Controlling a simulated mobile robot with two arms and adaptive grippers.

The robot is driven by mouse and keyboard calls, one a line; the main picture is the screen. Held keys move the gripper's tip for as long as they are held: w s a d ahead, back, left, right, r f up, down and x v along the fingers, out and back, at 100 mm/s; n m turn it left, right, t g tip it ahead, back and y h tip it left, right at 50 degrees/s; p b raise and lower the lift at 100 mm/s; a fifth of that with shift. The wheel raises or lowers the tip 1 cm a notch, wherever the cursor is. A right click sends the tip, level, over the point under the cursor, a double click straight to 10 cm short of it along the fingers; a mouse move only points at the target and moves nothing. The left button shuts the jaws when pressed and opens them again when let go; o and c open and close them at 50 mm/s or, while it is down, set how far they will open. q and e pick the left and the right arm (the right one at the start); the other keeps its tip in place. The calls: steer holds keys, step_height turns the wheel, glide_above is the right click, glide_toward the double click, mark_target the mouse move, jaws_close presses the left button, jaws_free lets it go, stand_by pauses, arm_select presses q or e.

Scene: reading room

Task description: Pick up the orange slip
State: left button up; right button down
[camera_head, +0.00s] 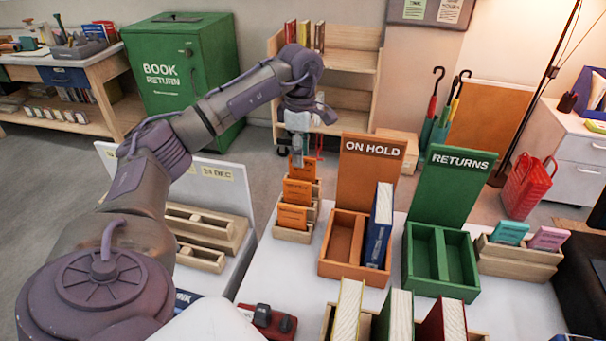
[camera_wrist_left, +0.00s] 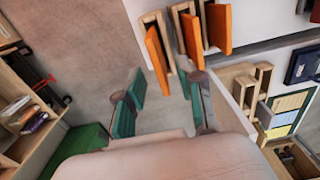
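Three orange slips stand upright in stepped wooden holders, left of the ON HOLD sign: a near slip (camera_head: 292,216), a middle slip (camera_head: 297,191) and a far slip (camera_head: 303,170). They also show at the top of the left wrist view, the nearest slip to the fingers there (camera_wrist_left: 158,54) among them. My left gripper (camera_head: 307,153) is above the far end of this row. My right gripper is not in view.
An orange ON HOLD box (camera_head: 342,236) holds a blue book (camera_head: 379,226). A green RETURNS box (camera_head: 441,260) is empty beside it. A wooden holder (camera_head: 519,262) has teal and pink slips. Upright books stand at the front. Bare white tabletop (camera_head: 280,275) lies near the slip row.

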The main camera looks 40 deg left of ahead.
mark_target(303, 171)
arm_select(q)
steer(key=f, duration=0.5)
steer(key=shift+w+d+f, duration=0.1)
steer(key=shift+d+f, duration=0.1)
steer(key=shift+f, duration=0.2)
jaws_close()
